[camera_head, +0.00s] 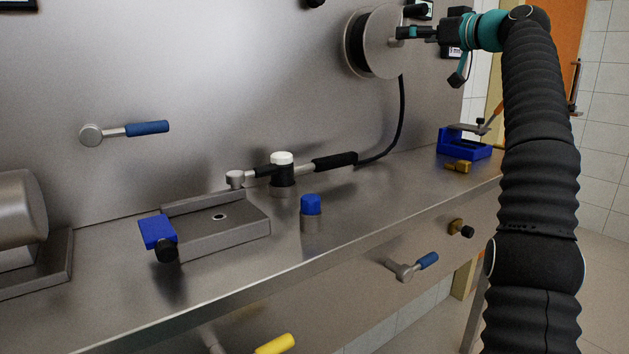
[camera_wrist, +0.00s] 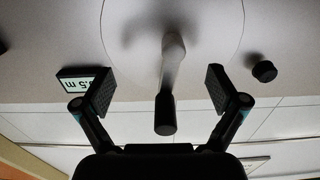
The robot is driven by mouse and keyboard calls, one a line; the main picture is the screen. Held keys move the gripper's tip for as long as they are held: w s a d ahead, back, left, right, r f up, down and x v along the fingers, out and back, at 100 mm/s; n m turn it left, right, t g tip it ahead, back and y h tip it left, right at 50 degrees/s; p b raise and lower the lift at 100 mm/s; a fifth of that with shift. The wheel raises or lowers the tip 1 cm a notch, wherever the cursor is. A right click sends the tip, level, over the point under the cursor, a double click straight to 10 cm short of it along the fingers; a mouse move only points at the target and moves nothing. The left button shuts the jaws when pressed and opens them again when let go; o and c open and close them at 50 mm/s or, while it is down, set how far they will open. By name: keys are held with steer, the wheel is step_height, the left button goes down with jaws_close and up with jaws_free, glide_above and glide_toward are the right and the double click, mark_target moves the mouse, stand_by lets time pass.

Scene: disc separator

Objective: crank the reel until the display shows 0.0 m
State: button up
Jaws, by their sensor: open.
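The reel (camera_head: 372,42) is a grey disc on the steel back wall at the top of the head view; its pale face (camera_wrist: 205,25) fills the upper wrist view. Its crank handle (camera_wrist: 166,115) has a pale base and a black grip. My gripper (camera_head: 412,33) is at the reel's right side. In the wrist view my gripper (camera_wrist: 160,90) is open, one finger on each side of the handle, with visible gaps.
A black hose (camera_head: 402,115) runs from the reel to a wand (camera_head: 335,161) on the steel bench. A round black knob (camera_wrist: 264,71) stands right of the handle in the wrist view. A blue fixture (camera_head: 465,148) sits on the bench below my arm.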

steer(key=b+v, duration=0.3)
steer(key=v, duration=0.5)
